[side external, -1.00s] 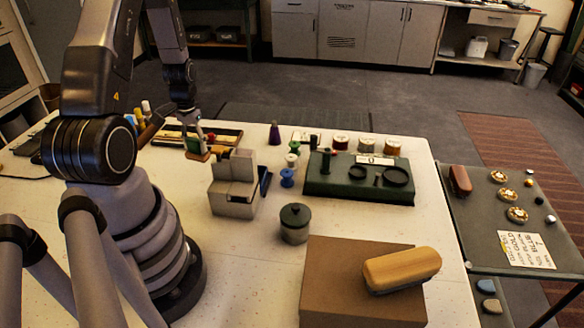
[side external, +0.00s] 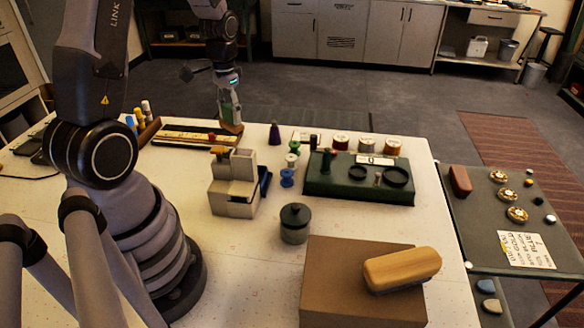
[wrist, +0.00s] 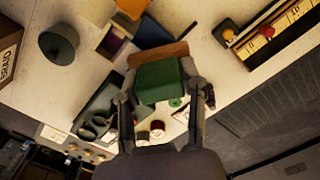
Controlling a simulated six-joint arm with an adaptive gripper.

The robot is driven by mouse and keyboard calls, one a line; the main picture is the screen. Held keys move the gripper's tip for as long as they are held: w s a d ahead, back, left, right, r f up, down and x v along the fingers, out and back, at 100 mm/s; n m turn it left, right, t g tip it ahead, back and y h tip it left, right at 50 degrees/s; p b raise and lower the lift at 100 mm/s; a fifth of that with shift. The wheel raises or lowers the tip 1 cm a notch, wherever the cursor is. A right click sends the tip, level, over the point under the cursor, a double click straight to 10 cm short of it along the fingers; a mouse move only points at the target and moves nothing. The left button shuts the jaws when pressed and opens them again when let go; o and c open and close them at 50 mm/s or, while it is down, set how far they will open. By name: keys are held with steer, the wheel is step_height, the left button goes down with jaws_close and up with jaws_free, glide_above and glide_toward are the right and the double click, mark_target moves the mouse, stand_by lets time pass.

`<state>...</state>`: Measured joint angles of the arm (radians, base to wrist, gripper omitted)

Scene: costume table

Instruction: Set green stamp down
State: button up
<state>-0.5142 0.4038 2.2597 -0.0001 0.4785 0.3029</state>
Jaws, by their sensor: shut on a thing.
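The green stamp has a green body and a wooden base. In the side view the stamp (side external: 232,128) is near the far edge of the white table, between a long tray and a purple cone. My gripper (side external: 228,108) is shut on its green body. In the wrist view the green stamp (wrist: 160,82) sits between the two fingers of my gripper (wrist: 165,92), with its wooden base beyond the fingertips. The stamp appears held above the table; the gap below it is hard to judge.
A long tray (side external: 180,137) lies left of the stamp, and a purple cone (side external: 275,134) stands right. A grey stepped block (side external: 232,205), dark lidded jar (side external: 295,225), several spools and a green tray (side external: 330,187) stand nearer. A brown box (side external: 340,305) is in front. The left-front tabletop is open.

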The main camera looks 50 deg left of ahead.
steer(key=w+d+m, duration=0.2)
steer(key=d+m, duration=0.4)
steer(key=d, duration=0.8)
steer(key=w+d+m, duration=0.3)
steer(key=d+m, duration=0.2)
steer(key=d, duration=0.9)
steer(key=w+d+f, duration=0.1)
steer(key=w+f, duration=0.3)
steer(key=f, duration=0.1)
steer(key=w+d+f, duration=0.1)
steer(key=w+f, duration=0.3)
steer(key=f, duration=0.1)
steer(key=w+d+f, duration=0.1)
steer(key=w+f, duration=0.3)
steer(key=shift+w+d+f, duration=0.4)
steer(key=shift+w+f, duration=0.1)
steer(key=shift+f, duration=1.55)
steer(key=shift+f, duration=0.1)
steer(key=o, duration=1.2)
steer(key=shift+c, duration=0.2)
